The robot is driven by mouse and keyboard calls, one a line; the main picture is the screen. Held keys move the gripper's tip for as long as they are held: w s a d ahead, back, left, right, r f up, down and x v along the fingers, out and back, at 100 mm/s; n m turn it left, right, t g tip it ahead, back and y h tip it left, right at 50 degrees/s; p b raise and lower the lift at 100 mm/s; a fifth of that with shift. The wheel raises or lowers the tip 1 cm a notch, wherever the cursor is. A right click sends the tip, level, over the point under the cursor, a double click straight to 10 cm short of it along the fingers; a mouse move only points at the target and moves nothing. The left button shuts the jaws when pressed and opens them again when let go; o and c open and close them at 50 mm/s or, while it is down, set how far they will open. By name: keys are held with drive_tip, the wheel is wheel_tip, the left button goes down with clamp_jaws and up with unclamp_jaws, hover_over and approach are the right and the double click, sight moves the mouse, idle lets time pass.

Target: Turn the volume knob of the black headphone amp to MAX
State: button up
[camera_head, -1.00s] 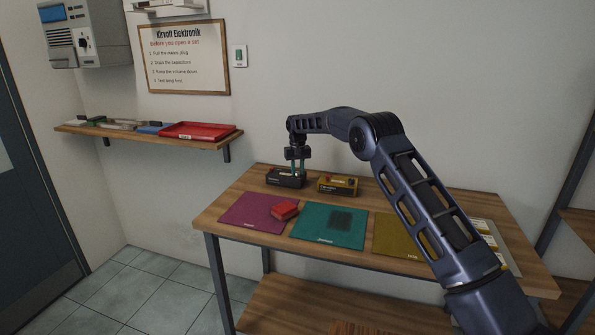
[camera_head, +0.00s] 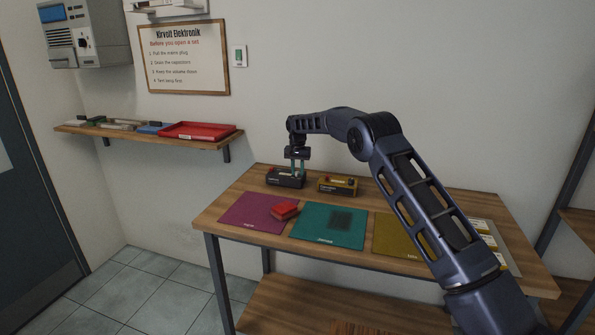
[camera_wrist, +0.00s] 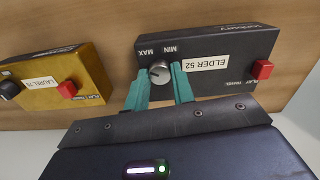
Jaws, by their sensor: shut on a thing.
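The black headphone amp (camera_head: 287,181) stands at the back left of the table. In the wrist view the black amp (camera_wrist: 236,62) appears upside down, with a white "ELDER 52" label, a red button and a grey volume knob (camera_wrist: 159,72) beside the MAX and MIN marks. My gripper (camera_wrist: 160,80) has its two teal fingers on either side of the knob, shut on it. In the head view my gripper (camera_head: 298,172) reaches down onto the amp from above. The knob's pointer direction is too small to tell for sure.
A yellow amp (camera_head: 338,184) labelled "LAUREL" stands just right of the black one. A red object (camera_head: 285,210) lies on the purple mat (camera_head: 246,215). Teal (camera_head: 312,232) and olive (camera_head: 398,243) mats lie farther right. A wall shelf (camera_head: 150,137) holds a red tray (camera_head: 196,131).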

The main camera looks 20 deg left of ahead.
sight(298, 172)
drive_tip(key=o, duration=1)
wheel_tip(298, 172, up, 11)
drive_tip(key=shift+f, duration=0.1)
